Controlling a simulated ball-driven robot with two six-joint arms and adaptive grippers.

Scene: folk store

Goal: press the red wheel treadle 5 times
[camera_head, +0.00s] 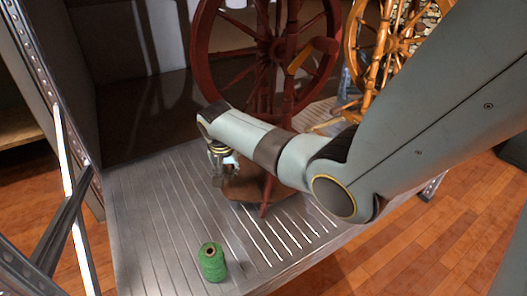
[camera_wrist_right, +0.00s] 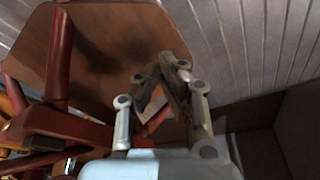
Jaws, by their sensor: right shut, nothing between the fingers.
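The red spinning wheel (camera_head: 281,62) stands on the slatted metal shelf, with its lower frame partly hidden behind my right arm. A brown wooden board, which looks like its treadle (camera_head: 256,187), lies low beneath my forearm; in the right wrist view the board (camera_wrist_right: 112,35) fills the upper left. My right gripper (camera_head: 218,177) points down beside the board's left end. In the right wrist view its fingers (camera_wrist_right: 165,68) are shut and empty, overlapping the board in the picture. Whether they touch it I cannot tell. My left gripper is not in view.
A green thread spool (camera_head: 212,263) stands near the front of the metal shelf (camera_head: 150,215). A yellow-orange spinning wheel (camera_head: 385,45) stands behind at the right. A metal shelf post (camera_head: 68,140) rises at the left. The shelf's left part is clear.

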